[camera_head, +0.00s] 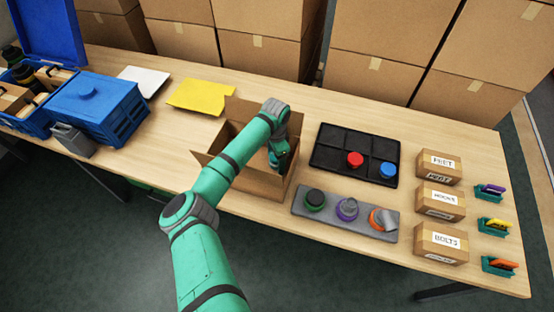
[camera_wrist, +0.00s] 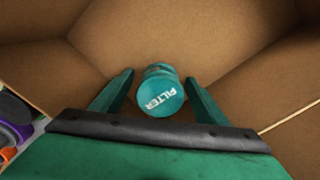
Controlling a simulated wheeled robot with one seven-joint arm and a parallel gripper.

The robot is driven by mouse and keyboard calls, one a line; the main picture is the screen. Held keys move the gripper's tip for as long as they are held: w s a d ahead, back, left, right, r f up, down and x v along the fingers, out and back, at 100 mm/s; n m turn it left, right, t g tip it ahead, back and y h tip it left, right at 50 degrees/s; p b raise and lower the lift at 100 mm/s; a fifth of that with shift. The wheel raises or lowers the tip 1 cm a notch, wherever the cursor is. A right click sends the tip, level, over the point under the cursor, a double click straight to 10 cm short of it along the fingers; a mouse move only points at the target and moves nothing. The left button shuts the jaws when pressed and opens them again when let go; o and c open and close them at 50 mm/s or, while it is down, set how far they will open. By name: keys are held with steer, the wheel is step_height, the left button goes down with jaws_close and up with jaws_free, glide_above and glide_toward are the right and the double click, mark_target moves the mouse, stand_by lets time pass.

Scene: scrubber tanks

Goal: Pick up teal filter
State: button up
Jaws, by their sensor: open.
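The teal filter (camera_wrist: 160,95) is a round canister with a white "FILTER" label on its end. In the wrist view it is inside the open cardboard box (camera_head: 215,159), with its labelled end facing the camera. My gripper (camera_wrist: 160,84) reaches down into the box, and its two teal fingers are open, one on each side of the filter. I see gaps between the fingers and the filter. In the head view my arm and the box walls hide the filter.
Right of the box are a black tray (camera_head: 333,139) with red and blue items and a grey holder (camera_head: 330,216) with several round pieces. Small labelled boxes (camera_head: 438,202) stand further right. A yellow sheet (camera_head: 203,96) and blue crate (camera_head: 95,108) lie left. Box flaps surround my wrist.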

steer(key=c, duration=1.1)
steer(key=shift+r, duration=0.1)
steer(key=shift+c, duration=0.2)
